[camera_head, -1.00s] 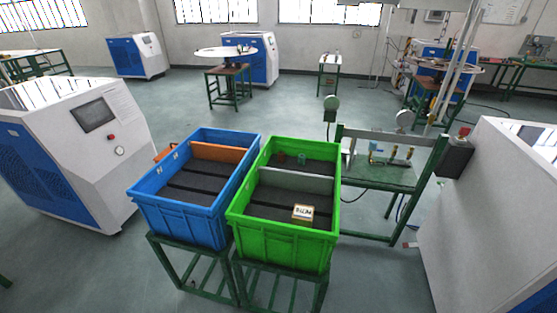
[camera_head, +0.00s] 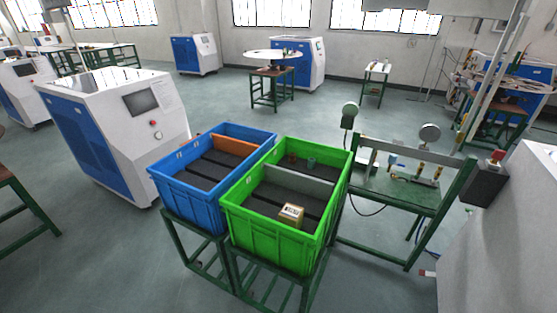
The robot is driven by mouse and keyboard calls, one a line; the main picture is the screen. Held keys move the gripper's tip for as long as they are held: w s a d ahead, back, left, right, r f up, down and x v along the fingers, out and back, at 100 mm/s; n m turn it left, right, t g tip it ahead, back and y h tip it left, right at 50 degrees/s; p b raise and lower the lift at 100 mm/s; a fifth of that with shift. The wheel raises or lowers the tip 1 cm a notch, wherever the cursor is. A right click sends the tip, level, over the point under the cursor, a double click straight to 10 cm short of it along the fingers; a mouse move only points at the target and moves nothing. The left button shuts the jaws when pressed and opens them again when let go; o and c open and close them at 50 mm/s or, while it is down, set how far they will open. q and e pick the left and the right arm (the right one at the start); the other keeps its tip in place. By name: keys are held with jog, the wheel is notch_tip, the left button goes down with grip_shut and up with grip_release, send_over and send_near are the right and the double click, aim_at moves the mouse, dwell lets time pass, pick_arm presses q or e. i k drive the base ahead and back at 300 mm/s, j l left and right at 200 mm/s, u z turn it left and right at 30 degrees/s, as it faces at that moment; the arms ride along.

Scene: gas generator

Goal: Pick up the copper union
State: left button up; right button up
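Neither of my grippers is in view. The green crate (camera_head: 262,237) stands on a green stand in the middle of the view, with a grey divider (camera_head: 299,180) across it. In its far compartment are a small reddish-brown piece (camera_head: 291,157) and a small teal piece (camera_head: 311,162). The reddish-brown piece may be the copper union, but it is too small to tell. A tan labelled box (camera_head: 291,213) lies in the near compartment.
A blue crate (camera_head: 188,202) with an orange divider (camera_head: 234,146) stands left of the green one. A green workbench (camera_head: 398,195) with gauges and fittings is on the right. White-and-blue machines stand left (camera_head: 112,140) and at the right edge. Grey floor lies between them.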

aim_at(292, 155)
jog(key=l+u, duration=0.8)
jog(key=l, duration=0.25)
jog(key=l+u, duration=0.35)
jog(key=l, duration=0.15)
jog(key=i+l+u, duration=0.1)
jog(key=l+u, duration=0.25)
jog(key=l, duration=0.2)
jog(key=l+u, duration=0.45)
jog(key=l, duration=0.9)
jog(key=l+z, duration=0.3)
jog(key=z, duration=0.3)
jog(key=l+z, duration=0.15)
jog(key=z, duration=0.3)
jog(key=i+l+z, duration=0.1)
jog(key=z, duration=0.35)
